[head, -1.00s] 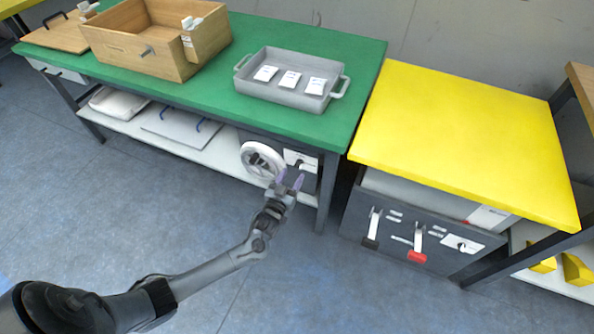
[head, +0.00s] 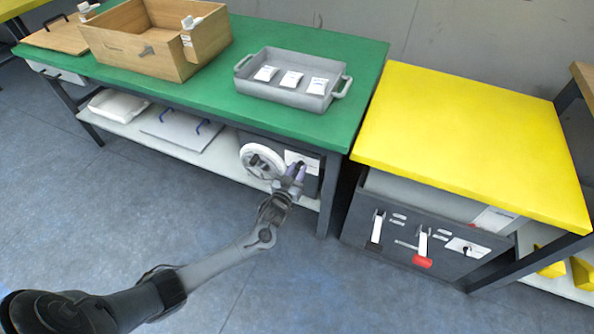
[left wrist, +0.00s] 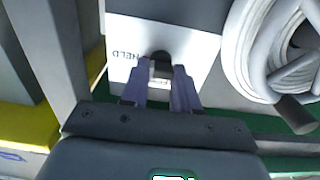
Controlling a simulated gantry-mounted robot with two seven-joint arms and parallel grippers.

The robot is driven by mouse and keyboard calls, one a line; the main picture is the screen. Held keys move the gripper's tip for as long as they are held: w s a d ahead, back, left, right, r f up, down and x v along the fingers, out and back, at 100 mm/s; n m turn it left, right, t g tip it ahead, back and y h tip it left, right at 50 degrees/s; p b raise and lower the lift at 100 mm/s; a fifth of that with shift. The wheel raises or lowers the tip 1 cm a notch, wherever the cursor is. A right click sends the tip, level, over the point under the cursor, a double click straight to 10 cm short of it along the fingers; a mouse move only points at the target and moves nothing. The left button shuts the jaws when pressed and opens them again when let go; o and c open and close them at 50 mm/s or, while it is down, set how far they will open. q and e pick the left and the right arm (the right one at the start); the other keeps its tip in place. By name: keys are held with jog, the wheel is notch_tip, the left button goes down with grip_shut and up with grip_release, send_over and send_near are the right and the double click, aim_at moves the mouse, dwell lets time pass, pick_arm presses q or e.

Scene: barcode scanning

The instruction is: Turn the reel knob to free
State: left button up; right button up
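The reel knob (left wrist: 161,64) is a small dark knob on a white label plate (left wrist: 118,48) in the left wrist view. The letters "HELD" show on the plate. My left gripper (left wrist: 165,85) is open, with one purple finger on each side of the knob's lower part. I cannot tell whether the fingers touch it. In the head view my left gripper (head: 298,168) is in front of the plate and hides the knob. The white reel (head: 262,161) is just left of it; it also shows in the left wrist view (left wrist: 245,50). My right gripper is not in view.
The green table (head: 310,45) stands above the reel and carries a grey tray (head: 290,95) and a wooden box (head: 150,55). A yellow table (head: 470,130) is on the right, with a panel of levers (head: 400,235) below. The floor in front is clear.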

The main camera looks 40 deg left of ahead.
pick_arm(q)
grip_shut()
jog(key=n+p, duration=0.1)
jog(key=n, duration=0.2)
jog(key=shift+r+n+p, duration=0.1)
jog(key=shift+n+p, duration=0.2)
jog(key=shift+p, duration=0.05)
jog(key=n+p, duration=0.1)
jog(key=n, duration=0.3)
jog(key=shift+s+a+n+p, duration=0.1)
jog(key=shift+n+p, duration=0.2)
jog(key=shift+p, duration=0.05)
jog(key=n+p, duration=0.1)
jog(key=n, duration=0.4)
jog(key=shift+p, duration=0.3)
jog(key=shift+a+f+n+p, duration=0.1)
jog(key=shift+f+n+p, duration=0.15)
jog(key=shift+n, duration=0.95)
jog(key=shift+f+n+p, duration=0.1)
jog(key=shift+n+p, duration=0.2)
jog(key=shift+n, duration=0.9)
